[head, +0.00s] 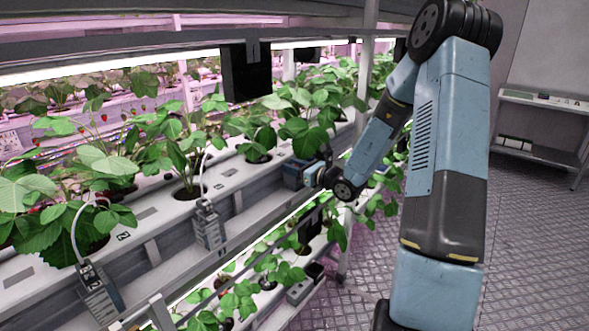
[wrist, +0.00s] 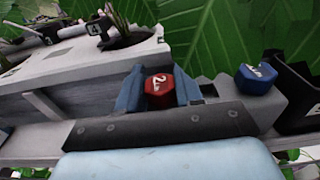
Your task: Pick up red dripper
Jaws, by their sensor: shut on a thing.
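The red dripper (wrist: 159,91) shows in the wrist view as a red cap with a white number 2 on it. My gripper (wrist: 159,88) has its two blue fingers on either side of the red dripper, shut on it. In the head view my gripper (head: 302,172) is at the edge of the white plant trough, near the middle. The red dripper cannot be made out in the head view. Its lower part is hidden behind the gripper's dark base in the wrist view.
A blue dripper (wrist: 256,78) stands to the right of the gripper. A grey dripper with a tube (head: 207,224) hangs on the trough's front, further left. Strawberry leaves (head: 312,115) crowd behind the gripper. A lower plant row (head: 245,290) runs below. The tiled floor (head: 530,240) at right is clear.

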